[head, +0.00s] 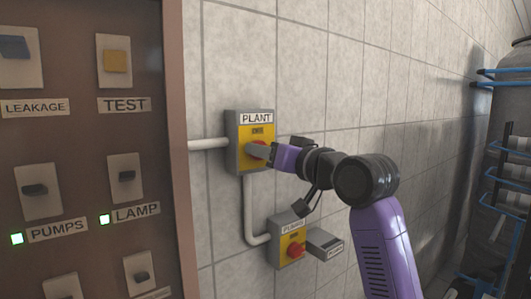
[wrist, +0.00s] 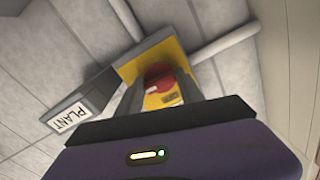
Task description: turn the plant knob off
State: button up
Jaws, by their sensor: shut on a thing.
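The plant knob (head: 257,144) is red and sits on a grey and yellow switch box (head: 241,127) on the tiled wall, under a PLANT label. My gripper (head: 258,152) reaches it from the right, its fingers shut on the knob and covering part of it. In the wrist view the red knob (wrist: 158,75) lies between the two fingers, with a small white mark on its face. The PLANT label (wrist: 69,118) shows at the left, tilted.
A second box (head: 289,241) with a red PUMPS knob is below, under my arm. A brown panel (head: 90,180) of labelled switches stands at the left. Conduit pipes (head: 208,143) join the plant box. A dark tank and blue-framed rack (head: 508,150) stand at the right.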

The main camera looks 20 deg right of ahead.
jog(key=shift+f+n, duration=0.1)
jog(key=shift+n, duration=0.3)
jog(key=shift+n+b, duration=4)
jog(key=shift+n, duration=4.5)
jog(key=shift+f, duration=0.1)
jog(key=o, duration=1.4)
jog(key=shift+a, duration=0.1)
jog(key=shift+s, duration=0.15)
